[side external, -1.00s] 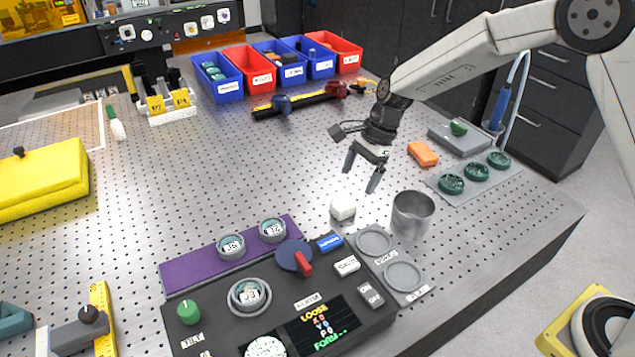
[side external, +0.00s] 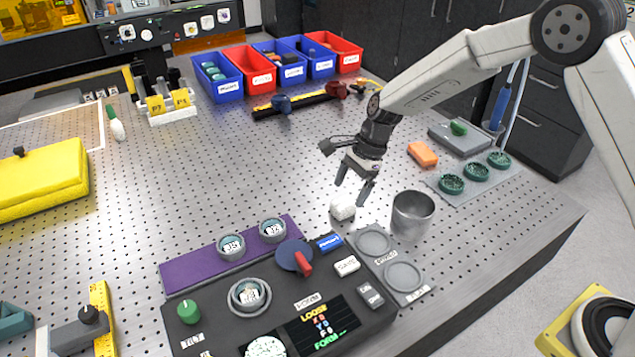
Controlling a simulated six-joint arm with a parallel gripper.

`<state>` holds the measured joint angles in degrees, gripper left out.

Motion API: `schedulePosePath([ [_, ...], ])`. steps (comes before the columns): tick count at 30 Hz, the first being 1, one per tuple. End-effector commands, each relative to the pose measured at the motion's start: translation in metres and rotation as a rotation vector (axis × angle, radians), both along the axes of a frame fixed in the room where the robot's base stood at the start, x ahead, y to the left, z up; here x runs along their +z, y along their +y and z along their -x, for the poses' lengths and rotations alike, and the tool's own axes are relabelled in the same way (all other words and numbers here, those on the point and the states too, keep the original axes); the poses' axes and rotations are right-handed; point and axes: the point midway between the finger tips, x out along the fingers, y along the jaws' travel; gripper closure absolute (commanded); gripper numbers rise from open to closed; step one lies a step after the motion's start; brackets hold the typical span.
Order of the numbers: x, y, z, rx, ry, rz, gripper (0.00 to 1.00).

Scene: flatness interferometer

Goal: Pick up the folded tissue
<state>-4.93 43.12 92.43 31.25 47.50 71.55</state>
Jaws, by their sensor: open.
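The folded tissue (side external: 342,208) is a small white block lying on the perforated metal table. It sits behind the dark control panel and left of the metal cup. My gripper (side external: 351,195) is open just above the tissue, its two dark fingers pointing down. The fingertips appear close to the tissue's top and right side. I cannot tell whether they touch it or straddle it. Nothing shows between the fingers.
A metal cup (side external: 412,215) stands close to the right of the tissue. The control panel (side external: 330,285) and a grey two-ring tray (side external: 425,292) lie in front. An orange block (side external: 422,154) is behind right. The table (side external: 230,170) to the left is clear.

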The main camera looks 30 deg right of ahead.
Motion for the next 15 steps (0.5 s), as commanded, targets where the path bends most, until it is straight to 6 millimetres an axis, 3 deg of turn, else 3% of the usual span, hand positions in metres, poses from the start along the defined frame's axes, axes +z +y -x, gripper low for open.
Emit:
schedulePosePath([
  [9,-0.033,0.013,0.000,0.000,0.001,0.001,0.03],
  [15,-0.042,0.016,0.000,0.001,-0.001,0.001,0.03],
])
